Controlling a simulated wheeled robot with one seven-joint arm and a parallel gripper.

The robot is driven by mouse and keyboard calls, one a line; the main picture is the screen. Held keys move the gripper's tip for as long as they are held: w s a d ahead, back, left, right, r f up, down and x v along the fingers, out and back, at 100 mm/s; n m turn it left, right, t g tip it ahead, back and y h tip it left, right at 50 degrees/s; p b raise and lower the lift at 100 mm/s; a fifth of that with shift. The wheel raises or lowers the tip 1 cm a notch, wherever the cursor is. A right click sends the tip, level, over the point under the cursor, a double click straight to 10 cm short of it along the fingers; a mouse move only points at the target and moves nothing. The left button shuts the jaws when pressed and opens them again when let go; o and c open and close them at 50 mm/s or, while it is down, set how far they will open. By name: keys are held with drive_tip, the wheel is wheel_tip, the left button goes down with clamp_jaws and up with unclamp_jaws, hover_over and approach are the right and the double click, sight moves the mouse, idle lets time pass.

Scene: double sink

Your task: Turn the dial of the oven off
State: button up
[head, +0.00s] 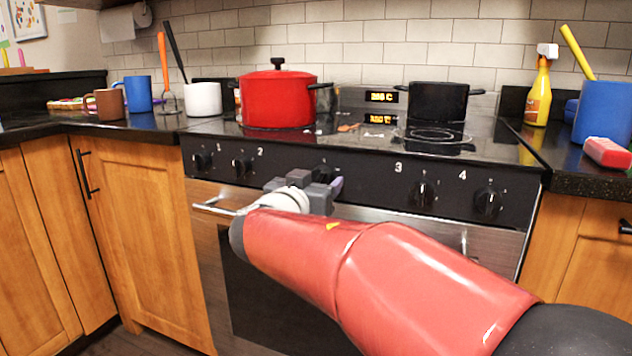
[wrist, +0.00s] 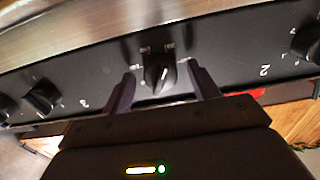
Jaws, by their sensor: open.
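The oven dial (wrist: 159,76) is a black knob with pale markings around it, in the middle of the stove's front panel in the wrist view. A white line shows on its face; I cannot read its setting. My gripper (wrist: 161,70) is open, with one purple finger on each side of the dial and visible gaps between them and it. In the head view, my gripper (head: 322,187) is in front of the panel's middle and mostly covers the dial (head: 322,172). Whether a finger touches the dial is not clear there.
Burner knobs 1 and 2 (head: 241,165) are left of the dial, and knobs 3 (head: 424,193) and 4 (head: 489,202) are right. An oven handle (head: 213,207) runs below the panel. A red pot (head: 277,100) and a black pot (head: 437,102) stand on the cooktop.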

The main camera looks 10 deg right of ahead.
drive_tip(key=shift+c, duration=0.3)
drive_tip(key=c, duration=0.9)
